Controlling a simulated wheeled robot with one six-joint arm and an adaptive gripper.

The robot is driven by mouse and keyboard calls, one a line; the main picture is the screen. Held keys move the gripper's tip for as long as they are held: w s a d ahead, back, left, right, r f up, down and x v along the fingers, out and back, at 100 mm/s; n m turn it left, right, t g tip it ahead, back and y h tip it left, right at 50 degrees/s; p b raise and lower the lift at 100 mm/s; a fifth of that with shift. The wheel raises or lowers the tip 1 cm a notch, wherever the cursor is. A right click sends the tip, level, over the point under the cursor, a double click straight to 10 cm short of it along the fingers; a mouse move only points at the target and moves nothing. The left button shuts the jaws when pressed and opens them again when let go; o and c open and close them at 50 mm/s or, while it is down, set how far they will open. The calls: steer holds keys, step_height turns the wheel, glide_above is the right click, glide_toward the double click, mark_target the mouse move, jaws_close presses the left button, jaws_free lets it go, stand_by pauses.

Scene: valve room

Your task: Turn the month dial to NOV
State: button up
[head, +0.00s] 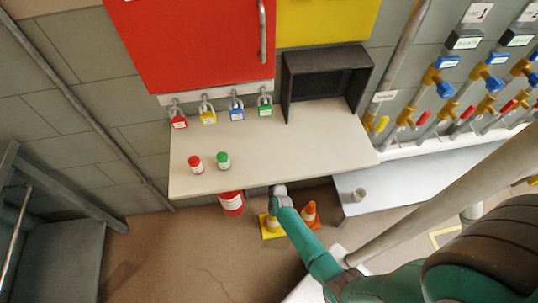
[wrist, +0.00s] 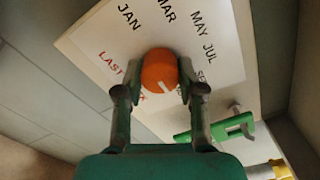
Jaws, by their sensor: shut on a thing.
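The month dial is an orange knob (wrist: 158,68) on a white board (wrist: 228,62) in the wrist view. A short white mark shows on the knob's lower right edge. JAN, MAR, MAY and JUL can be read on the board, with part of a label starting with S at the right and red lettering starting with LAST at the left. NOV cannot be made out; my fingers cover part of the board. My gripper (wrist: 158,88) is shut on the knob, one finger on each side. In the head view my gripper (head: 278,190) is at the shelf's front edge; the dial is hidden there.
A pale shelf (head: 320,150) holds a red-capped jar (head: 195,163) and a green-capped jar (head: 223,160). Several padlocks hang behind it. A yellow cone (head: 272,228) and an orange cone (head: 310,213) stand below. A green part (wrist: 222,130) sits close to my right finger.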

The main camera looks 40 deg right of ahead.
steer(key=o, duration=1.1)
steer(key=shift+o, duration=0.2)
steer(key=shift+s, duration=0.15)
steer(key=v, duration=1.2)
